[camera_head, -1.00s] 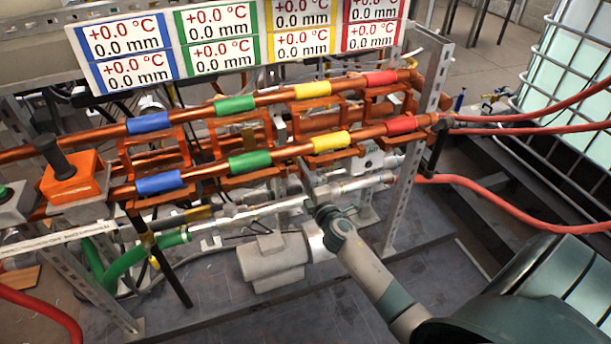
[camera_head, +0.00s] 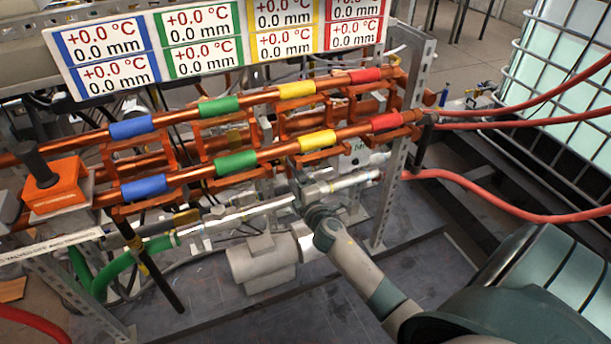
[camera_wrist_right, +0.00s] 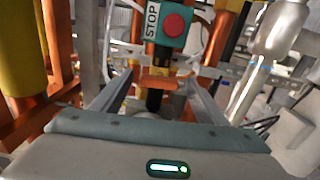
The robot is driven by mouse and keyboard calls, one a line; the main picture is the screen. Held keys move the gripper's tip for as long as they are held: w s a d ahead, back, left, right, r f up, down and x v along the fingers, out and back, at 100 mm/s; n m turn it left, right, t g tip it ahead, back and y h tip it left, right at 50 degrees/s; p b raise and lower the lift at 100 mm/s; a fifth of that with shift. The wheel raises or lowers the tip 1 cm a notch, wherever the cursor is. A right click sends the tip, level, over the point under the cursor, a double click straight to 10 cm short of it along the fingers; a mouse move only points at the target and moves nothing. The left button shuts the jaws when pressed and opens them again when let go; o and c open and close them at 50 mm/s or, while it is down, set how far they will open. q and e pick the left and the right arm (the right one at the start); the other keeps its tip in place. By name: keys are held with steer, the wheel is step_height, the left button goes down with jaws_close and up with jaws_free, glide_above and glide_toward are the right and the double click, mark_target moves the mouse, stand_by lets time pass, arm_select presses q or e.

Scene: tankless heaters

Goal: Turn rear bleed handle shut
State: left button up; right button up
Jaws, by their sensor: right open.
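My right gripper (camera_head: 298,180) reaches in under the front copper pipe, by the silver pipe (camera_head: 342,183); the pipework partly hides its fingers. In the right wrist view, its two fingers (camera_wrist_right: 161,82) are spread. Between them show an orange part (camera_wrist_right: 160,84) and a dark upright piece (camera_wrist_right: 154,101); I cannot tell whether either is the rear bleed handle or touches a finger. A black handle (camera_head: 420,150) hangs near the right end of the front copper pipe. I cannot tell which handle is the rear bleed one. My left gripper is not in view.
Copper pipes with coloured bands (camera_head: 235,163) and orange brackets crowd the space around the gripper. A perforated steel post (camera_head: 395,190) stands to its right. A green STOP box (camera_wrist_right: 166,24) lies beyond the fingers. A grey motor-like unit (camera_head: 262,262) sits below.

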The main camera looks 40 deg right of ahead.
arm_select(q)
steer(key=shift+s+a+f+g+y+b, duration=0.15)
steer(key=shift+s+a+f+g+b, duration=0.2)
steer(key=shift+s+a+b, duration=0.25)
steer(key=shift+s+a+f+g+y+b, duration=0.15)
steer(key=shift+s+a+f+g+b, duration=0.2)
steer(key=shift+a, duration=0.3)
arm_select(e)
steer(key=v, duration=1.7)
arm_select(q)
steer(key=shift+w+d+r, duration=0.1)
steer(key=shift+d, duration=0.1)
arm_select(e)
steer(key=shift+s+d+f, duration=0.1)
